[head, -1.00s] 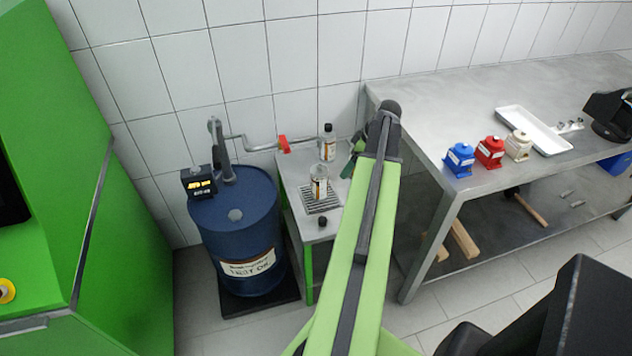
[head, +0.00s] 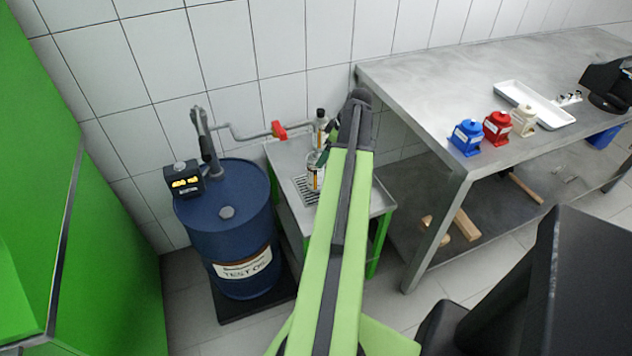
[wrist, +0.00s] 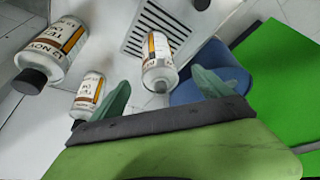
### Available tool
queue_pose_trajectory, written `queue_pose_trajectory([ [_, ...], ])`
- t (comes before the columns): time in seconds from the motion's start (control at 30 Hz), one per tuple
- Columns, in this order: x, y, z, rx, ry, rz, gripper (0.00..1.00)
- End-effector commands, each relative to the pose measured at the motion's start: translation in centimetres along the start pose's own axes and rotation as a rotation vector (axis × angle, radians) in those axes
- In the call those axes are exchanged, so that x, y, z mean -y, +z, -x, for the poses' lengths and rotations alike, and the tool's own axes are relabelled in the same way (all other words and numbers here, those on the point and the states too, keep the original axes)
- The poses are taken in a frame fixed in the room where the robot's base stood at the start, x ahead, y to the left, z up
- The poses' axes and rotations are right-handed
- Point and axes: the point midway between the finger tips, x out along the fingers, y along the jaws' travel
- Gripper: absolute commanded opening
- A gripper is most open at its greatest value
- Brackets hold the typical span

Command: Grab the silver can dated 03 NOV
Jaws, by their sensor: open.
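Three silver cans with white and orange labels show in the wrist view. The nearest, a black-capped can (wrist: 52,48), is at the left; its label shows "NOV", but I cannot read the day surely. A second can (wrist: 88,94) is beside the left finger, its date too small to read. A third can (wrist: 158,52), with no black cap, is ahead between the fingers, its date also unreadable. My gripper (wrist: 160,80) is open, with green fingers apart and nothing held. In the head view, one can (head: 314,168) by the grate and another (head: 320,120) behind are partly hidden by my arm.
The small metal side table (head: 285,160) has a slotted grate (head: 303,190). A blue oil drum (head: 228,215) with a crank pipe and red handle (head: 279,130) stands left.

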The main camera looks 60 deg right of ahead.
Motion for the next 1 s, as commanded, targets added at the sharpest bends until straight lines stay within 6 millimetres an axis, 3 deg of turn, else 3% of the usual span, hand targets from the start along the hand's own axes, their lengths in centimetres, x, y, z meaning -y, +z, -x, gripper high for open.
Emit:
queue_pose_trajectory([
  [0.03, -0.1, 0.5, -2.2, 0.0, 0.0, 0.001, 0.88],
  [0.2, -0.1, 0.4, -5.0, 0.0, 0.001, -0.002, 0.88],
  [0.43, -0.2, 0.1, -5.3, 0.0, 0.001, -0.003, 0.88],
  [0.73, -0.6, -0.1, -10.2, 0.0, 0.002, -0.003, 0.88],
  [1.0, -0.5, -0.4, -10.0, 0.0, 0.002, -0.004, 0.86],
])
